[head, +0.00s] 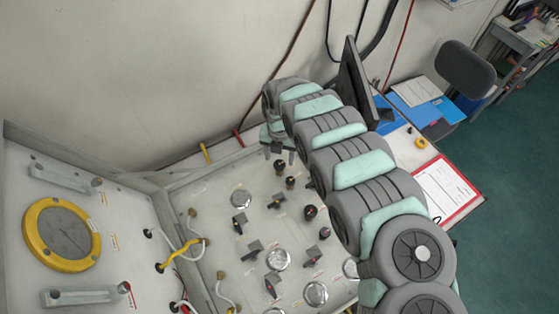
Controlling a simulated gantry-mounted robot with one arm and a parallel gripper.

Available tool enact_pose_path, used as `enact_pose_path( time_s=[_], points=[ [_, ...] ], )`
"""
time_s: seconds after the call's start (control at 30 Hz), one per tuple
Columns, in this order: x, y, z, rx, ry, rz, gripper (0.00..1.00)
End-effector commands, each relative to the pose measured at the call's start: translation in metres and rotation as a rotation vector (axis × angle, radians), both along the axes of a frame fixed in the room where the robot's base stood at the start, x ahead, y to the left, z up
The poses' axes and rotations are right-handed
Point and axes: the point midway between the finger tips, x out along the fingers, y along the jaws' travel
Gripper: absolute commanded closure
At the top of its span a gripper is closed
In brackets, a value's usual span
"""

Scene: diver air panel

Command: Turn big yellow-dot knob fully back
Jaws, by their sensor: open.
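The panel (205,190) carries several knobs. Two dark knobs with brownish-yellow tints, one upper (279,170) and one lower (291,183), stand near its far right part. No yellow dot is clear at this size, so I cannot tell which is the big yellow-dot knob or how far it is turned. My gripper (279,153) is open and points down above the panel's far edge, just beyond the upper dark knob. Its fingers appear empty and apart from the knobs. My arm hides the panel's right side.
Two red-marked knobs, one upper (311,212) and one lower (324,233), stand nearer. Dark lever knobs (240,222) and round gauges (278,259) fill the middle. A side panel with a yellow-ringed dial (62,235) and hoses (180,258) stands left. A dark monitor (357,82) is behind my arm.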

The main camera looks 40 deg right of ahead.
Motion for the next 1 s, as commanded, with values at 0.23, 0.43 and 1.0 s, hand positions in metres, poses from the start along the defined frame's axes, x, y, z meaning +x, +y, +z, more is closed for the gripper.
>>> enact_pose_path(
  time_s=[0.23, 0.43, 1.0],
  points=[
    [0.0, -0.003, 0.042, -0.008, -0.001, 0.0, 0.4],
    [0.001, -0.002, 0.064, -0.006, -0.002, 0.001, 0.4],
    [0.0, 0.0, 0.071, -0.001, 0.0, 0.0, 0.4]
  ],
)
